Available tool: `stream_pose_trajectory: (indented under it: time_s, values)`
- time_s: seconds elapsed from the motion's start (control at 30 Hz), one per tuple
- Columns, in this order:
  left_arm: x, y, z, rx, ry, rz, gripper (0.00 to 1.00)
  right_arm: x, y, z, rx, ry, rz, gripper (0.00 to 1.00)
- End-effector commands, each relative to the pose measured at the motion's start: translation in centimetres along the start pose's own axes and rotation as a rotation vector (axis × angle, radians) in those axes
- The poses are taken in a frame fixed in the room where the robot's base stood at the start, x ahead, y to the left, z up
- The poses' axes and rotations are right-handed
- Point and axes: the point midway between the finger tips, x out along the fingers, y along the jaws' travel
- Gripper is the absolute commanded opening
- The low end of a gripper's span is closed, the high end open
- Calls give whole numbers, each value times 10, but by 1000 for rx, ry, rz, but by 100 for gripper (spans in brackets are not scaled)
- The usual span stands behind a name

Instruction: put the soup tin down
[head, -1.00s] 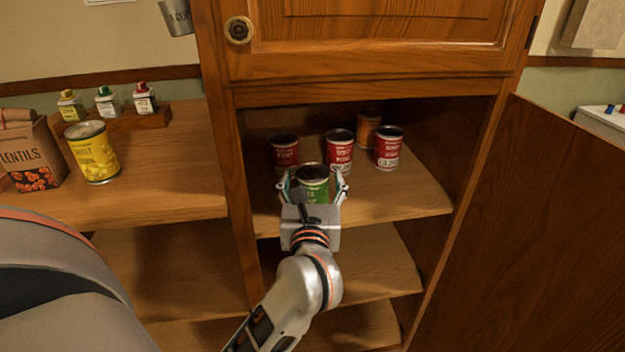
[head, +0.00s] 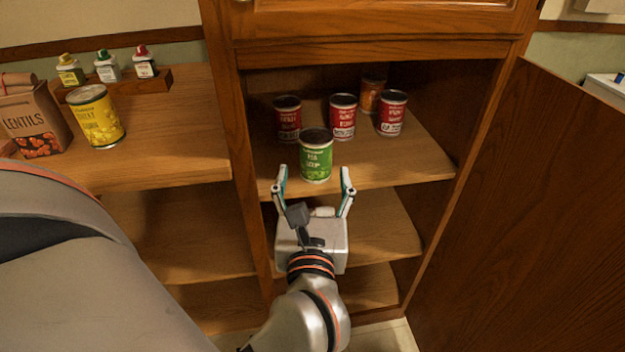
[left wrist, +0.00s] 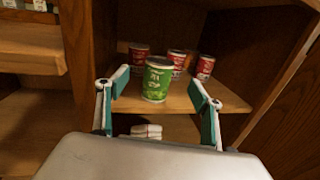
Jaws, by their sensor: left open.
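The green soup tin (head: 316,157) stands upright on the upper shelf of the open cupboard, near its front edge. It also shows in the left wrist view (left wrist: 157,80), beyond the fingertips. My left gripper (head: 314,178) is open and empty, in front of the shelf and apart from the tin. Its two fingers also show in the left wrist view (left wrist: 159,92), spread to either side. My right gripper is not in view.
Red tins (head: 342,118) and an orange tin (head: 372,95) stand behind the green tin. The cupboard door (head: 535,220) hangs open at the right. A yellow tin (head: 95,118), a lentils box (head: 33,122) and small bottles (head: 107,68) stand on the left counter.

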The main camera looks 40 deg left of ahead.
Motion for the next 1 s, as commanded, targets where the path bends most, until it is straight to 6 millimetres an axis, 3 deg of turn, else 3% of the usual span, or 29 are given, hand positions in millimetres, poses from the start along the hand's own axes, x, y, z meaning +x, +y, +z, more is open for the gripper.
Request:
stream_pose_trajectory:
  time_s: [0.13,0.2,0.3,0.37,0.47,0.57,0.7,0.77,0.8,0.9,1.0]
  values:
    - [-6,7,16,272,-158,18,66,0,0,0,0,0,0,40]
    - [-14,3,28,512,-290,19,66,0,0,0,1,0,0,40]
    - [-36,-20,31,925,-500,-6,66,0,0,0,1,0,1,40]
    - [-53,-42,19,1183,-625,-40,66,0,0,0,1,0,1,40]
    - [-84,-76,-25,1612,-830,-125,66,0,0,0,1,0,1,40]
    - [-116,-95,-99,2036,-1036,-255,66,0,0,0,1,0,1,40]
    - [-151,-80,-212,2535,-1306,-478,66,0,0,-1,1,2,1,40]
    - [-161,-62,-251,2693,-1400,-569,66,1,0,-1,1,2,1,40]
    - [-166,-51,-272,-2681,1404,604,66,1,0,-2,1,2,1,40]
    - [-174,-23,-309,-2486,1319,625,66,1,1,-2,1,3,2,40]
    - [-178,-7,-328,-2381,1276,635,66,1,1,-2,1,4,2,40]
